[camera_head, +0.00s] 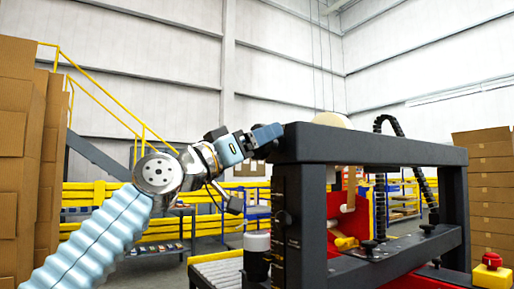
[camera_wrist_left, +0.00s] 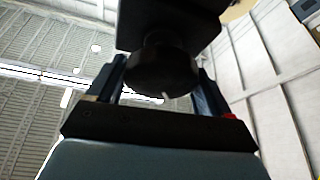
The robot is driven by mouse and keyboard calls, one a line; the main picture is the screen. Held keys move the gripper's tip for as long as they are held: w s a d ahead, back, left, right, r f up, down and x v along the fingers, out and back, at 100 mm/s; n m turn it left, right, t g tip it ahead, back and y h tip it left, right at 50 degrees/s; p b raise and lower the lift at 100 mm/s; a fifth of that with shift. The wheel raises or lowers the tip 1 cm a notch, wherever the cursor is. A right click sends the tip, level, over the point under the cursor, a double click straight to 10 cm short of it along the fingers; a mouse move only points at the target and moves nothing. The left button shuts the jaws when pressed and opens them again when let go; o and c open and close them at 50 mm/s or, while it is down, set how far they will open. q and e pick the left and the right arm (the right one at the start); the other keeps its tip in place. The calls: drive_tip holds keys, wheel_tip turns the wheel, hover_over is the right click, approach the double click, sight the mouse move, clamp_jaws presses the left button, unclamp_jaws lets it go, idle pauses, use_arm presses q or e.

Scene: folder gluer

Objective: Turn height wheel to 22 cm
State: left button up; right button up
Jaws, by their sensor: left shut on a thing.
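The black machine frame (camera_head: 370,148) fills the right half of the head view. My left gripper (camera_head: 266,136) reaches the left end of its top beam. In the left wrist view, a round black wheel (camera_wrist_left: 163,68) with a small white mark sits between the two fingers of my left gripper (camera_wrist_left: 160,88), which is shut on it. The wheel joins a dark block (camera_wrist_left: 170,22) above. In the head view the fingers hide the wheel. A scale with small marks (camera_head: 291,243) runs down the left post, too small to read. My right gripper is not in view.
Below the beam stand a black cylinder with a white top (camera_head: 257,241) and a roller bed (camera_head: 218,272). A red button on a yellow box (camera_head: 492,262) is at right. Cardboard boxes (camera_head: 18,150) stack at left, with yellow railings (camera_head: 95,192) behind my arm.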

use_arm(q)
drive_tip(key=m+g+h, duration=0.1)
drive_tip(key=m, duration=0.1)
drive_tip(key=m+g+h, duration=0.1)
drive_tip(key=m, duration=0.2)
drive_tip(key=shift+m, duration=0.3)
drive_tip(key=shift+m+g+h+p, duration=0.45)
drive_tip(key=shift+m+g, duration=0.4)
drive_tip(key=shift+m, duration=0.5)
drive_tip(key=shift+m+g+h+p, duration=0.25)
drive_tip(key=shift+m+g+p, duration=0.25)
drive_tip(key=shift+m+g, duration=0.6)
drive_tip(key=shift+m+t, duration=0.25)
drive_tip(key=shift+m, duration=0.2)
drive_tip(key=o, duration=0.9)
drive_tip(key=shift+o, duration=0.2)
drive_tip(key=shift+s, duration=0.1)
